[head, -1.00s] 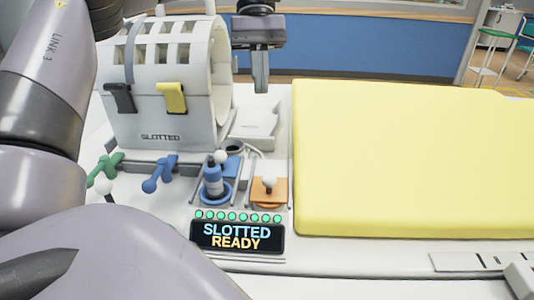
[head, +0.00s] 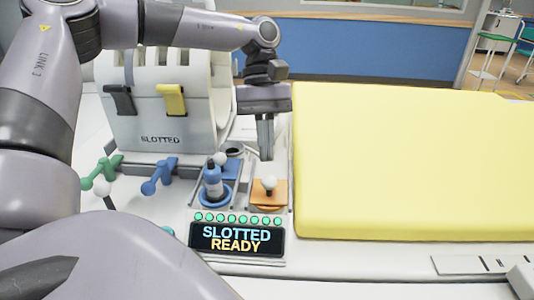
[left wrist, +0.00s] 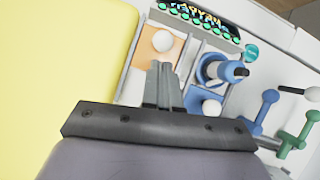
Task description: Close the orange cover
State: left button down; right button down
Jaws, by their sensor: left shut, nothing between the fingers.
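The orange cover (head: 280,190) is a small flat square plate with a white ball knob (head: 268,182), on the console right of the blue cylinder. In the left wrist view the orange cover (left wrist: 147,51) lies just beyond my fingertips. My left gripper (head: 266,157) is shut and empty, pointing down above and just behind the cover; in the left wrist view the fingers (left wrist: 164,72) are together near the knob, and I cannot tell if they touch the plate. What lies under the cover is hidden. My right gripper is not in view.
A blue cylinder (head: 212,180) stands left of the cover, with a blue plate (head: 231,169) behind it. Blue (head: 158,178) and green (head: 102,172) handles are farther left. A display (head: 237,238) reads "SLOTTED READY". The yellow pad (head: 410,160) rises at right; the slotted housing (head: 150,135) stands behind.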

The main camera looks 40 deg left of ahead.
aim_at(265, 177)
pick_arm(q)
jog(key=shift+s+d+f, duration=0.5)
jog(key=shift+d, duration=0.1)
jog(key=shift+d, duration=0.1)
jog(key=shift+s+d+f, duration=0.1)
jog(key=shift+s+f, duration=0.05)
jog(key=shift+s+d+f+b, duration=0.2)
jog(key=shift+s+d+b, duration=0.25)
jog(key=shift+b, duration=0.4)
jog(key=shift+s+d+f, duration=0.1)
jog(key=shift+s, duration=0.3)
jog(key=v, duration=0.8)
jog(key=shift+w, duration=0.3)
jog(key=shift+s, duration=0.1)
